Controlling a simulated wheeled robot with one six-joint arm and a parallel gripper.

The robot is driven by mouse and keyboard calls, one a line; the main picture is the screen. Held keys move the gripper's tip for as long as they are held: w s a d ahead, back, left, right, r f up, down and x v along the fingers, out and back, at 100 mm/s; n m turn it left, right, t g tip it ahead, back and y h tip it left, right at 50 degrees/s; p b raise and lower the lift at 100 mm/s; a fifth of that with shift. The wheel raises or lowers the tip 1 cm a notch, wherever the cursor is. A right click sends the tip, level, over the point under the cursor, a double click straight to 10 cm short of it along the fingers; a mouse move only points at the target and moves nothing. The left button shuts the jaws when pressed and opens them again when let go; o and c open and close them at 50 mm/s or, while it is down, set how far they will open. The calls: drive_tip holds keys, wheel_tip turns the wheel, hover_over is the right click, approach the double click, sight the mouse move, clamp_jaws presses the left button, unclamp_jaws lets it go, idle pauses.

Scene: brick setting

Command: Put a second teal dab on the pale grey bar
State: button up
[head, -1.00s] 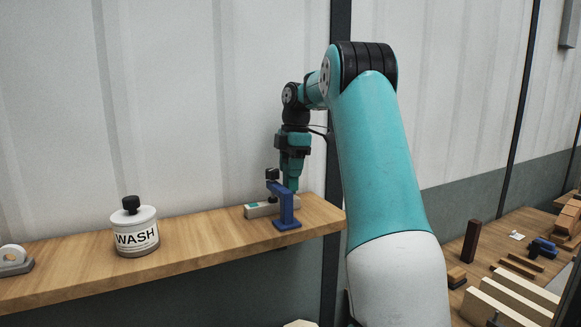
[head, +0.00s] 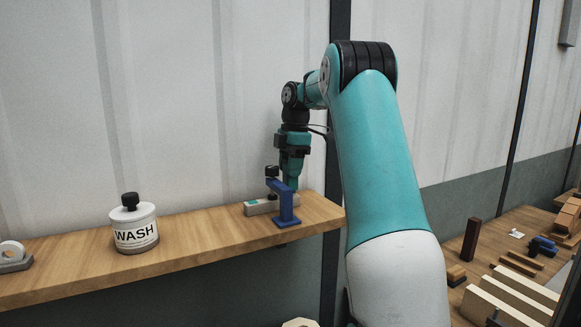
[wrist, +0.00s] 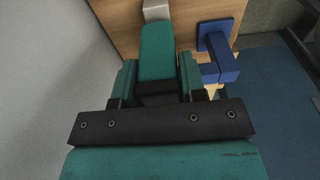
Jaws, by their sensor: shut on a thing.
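The pale grey bar (head: 262,207) lies on the wooden shelf near its right end, with one teal dab (head: 253,202) on its left part. A blue clamp (head: 285,207) with a black knob (head: 271,171) stands at the bar and hides part of it. My gripper (head: 291,165) is shut on a teal dabber (wrist: 157,50) and points down above the bar's right part. The dabber's tip is behind the clamp in the head view, so I cannot tell whether it touches. The wrist view shows the bar's end (wrist: 155,10) beyond the dabber.
The wall is close behind. A lower bench with wood pieces (head: 510,300) is at right.

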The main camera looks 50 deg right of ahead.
drive_tip(key=shift+f+b, duration=0.4)
drive_tip(key=shift+f, duration=0.1)
idle(1.1)
wheel_tip(320, 180, up, 7)
drive_tip(key=p, duration=0.6)
drive_tip(key=shift+r+p, duration=0.15)
drive_tip(key=shift+p, duration=0.25)
drive_tip(key=shift+s, duration=0.1)
